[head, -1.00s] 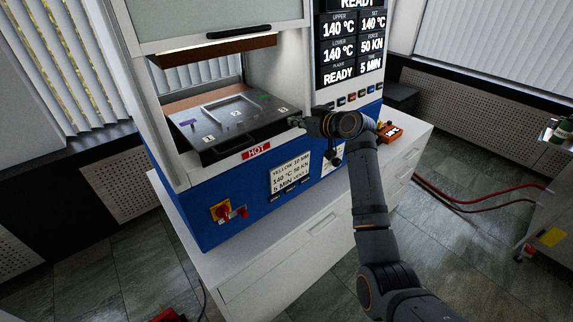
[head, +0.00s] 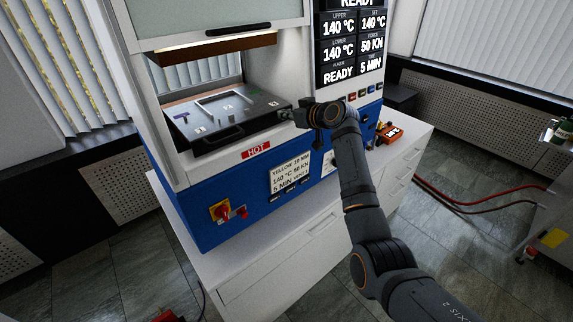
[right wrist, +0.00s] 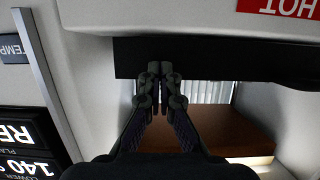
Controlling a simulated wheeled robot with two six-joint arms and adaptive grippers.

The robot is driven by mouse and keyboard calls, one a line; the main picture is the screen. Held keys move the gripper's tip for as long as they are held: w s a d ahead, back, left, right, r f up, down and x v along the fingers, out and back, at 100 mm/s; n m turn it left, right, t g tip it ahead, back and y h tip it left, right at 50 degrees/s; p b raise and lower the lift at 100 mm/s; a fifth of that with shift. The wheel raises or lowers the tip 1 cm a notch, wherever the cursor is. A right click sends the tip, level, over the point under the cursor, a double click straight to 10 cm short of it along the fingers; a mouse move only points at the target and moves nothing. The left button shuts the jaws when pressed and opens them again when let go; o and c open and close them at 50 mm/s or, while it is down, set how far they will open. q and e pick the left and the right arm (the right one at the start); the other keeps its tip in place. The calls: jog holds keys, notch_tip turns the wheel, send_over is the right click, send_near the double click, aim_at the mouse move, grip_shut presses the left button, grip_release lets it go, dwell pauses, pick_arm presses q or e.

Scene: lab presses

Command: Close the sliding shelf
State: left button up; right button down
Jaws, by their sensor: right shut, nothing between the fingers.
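The sliding shelf (head: 252,125) is a dark flat tray in the press opening, with a pale square frame and small coloured markers on top. A dark handle shows at its front edge. My right gripper (head: 288,115) is shut and empty, its fingertips at the right end of the shelf's front edge. In the right wrist view the closed fingers (right wrist: 160,72) overlap the shelf's dark front bar (right wrist: 240,64); exact contact is hard to tell. My left gripper is not in view.
The press (head: 200,207) has a raised glazed door (head: 220,15) above the opening and a red HOT label (head: 256,152) below it. A display panel (head: 350,55) stands to the right. An orange device (head: 390,132) sits on the white cabinet (head: 280,245).

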aim_at(276, 108)
jog(key=shift+w+a, duration=0.25)
jog(key=shift+w, duration=0.05)
jog(key=shift+w+a+b, duration=0.6)
jog(key=shift+w+a, duration=0.15)
jog(key=shift+w, duration=0.2)
jog(key=shift+w+a+b, duration=0.85)
jog(key=shift+w+a, duration=0.1)
jog(key=shift+w, duration=0.3)
jog(key=s+d+p, duration=0.3)
jog(key=s+d, duration=0.4)
jog(key=s, duration=0.2)
jog(key=shift+s+d+p, duration=0.25)
jog(key=shift+s+p, duration=0.05)
